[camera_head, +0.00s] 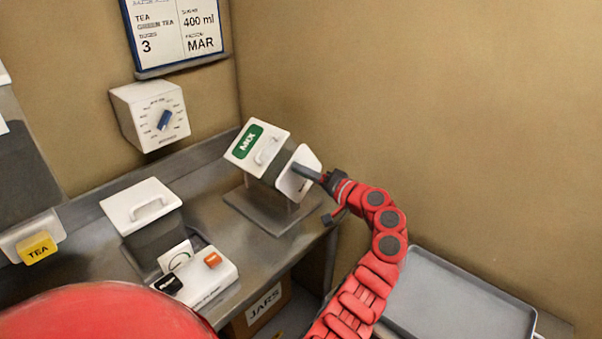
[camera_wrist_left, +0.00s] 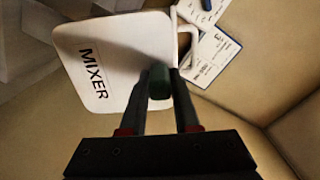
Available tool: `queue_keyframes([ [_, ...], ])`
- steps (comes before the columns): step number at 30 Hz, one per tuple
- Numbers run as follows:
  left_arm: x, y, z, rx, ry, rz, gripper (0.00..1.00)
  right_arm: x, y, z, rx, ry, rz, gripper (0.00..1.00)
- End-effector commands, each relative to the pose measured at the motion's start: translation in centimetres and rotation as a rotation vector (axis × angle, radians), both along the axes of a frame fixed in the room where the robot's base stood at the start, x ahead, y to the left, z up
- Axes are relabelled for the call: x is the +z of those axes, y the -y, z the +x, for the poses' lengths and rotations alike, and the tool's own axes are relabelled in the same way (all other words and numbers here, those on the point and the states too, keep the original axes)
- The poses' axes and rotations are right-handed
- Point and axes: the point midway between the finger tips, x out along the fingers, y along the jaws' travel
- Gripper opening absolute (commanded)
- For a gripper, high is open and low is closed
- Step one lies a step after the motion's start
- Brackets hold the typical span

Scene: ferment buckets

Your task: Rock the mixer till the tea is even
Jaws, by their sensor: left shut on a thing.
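The mixer (camera_head: 270,150) is a white-lidded box with a green MIX label, tilted on a grey stand (camera_head: 262,213) at the back of the bench. Its white side plate, marked MIXER (camera_wrist_left: 120,45), fills much of the left wrist view. My left gripper (camera_head: 325,180) is at the mixer's right side. In the left wrist view its two fingers (camera_wrist_left: 162,92) are shut on a dark green handle (camera_wrist_left: 159,80) at the plate's edge. The tea inside is hidden by the closed lid. My right gripper is not in view.
A white-lidded grey bin (camera_head: 142,203) and a small panel (camera_head: 215,280) with orange and black switches stand left of the mixer. A dial box (camera_head: 150,112) and a recipe board (camera_head: 178,35) hang on the wall. A grey tray (camera_head: 465,300) lies at the lower right.

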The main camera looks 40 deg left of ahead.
Motion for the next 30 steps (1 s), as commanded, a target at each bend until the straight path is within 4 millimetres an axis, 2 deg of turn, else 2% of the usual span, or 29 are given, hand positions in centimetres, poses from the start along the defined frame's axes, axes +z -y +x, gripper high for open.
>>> queue_keyframes([
  [5,0.7,0.2,0.9,-0.002,-0.164,0.011,0.0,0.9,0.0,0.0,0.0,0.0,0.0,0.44],
  [15,1.0,0.2,2.3,0.0,-0.439,0.032,0.0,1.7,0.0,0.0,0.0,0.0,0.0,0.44],
  [21,0.9,0.2,2.9,0.0,-0.544,0.042,0.0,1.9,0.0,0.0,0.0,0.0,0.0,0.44],
  [30,0.9,0.3,3.3,0.0,-0.611,0.047,0.0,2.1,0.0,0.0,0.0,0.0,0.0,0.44],
])
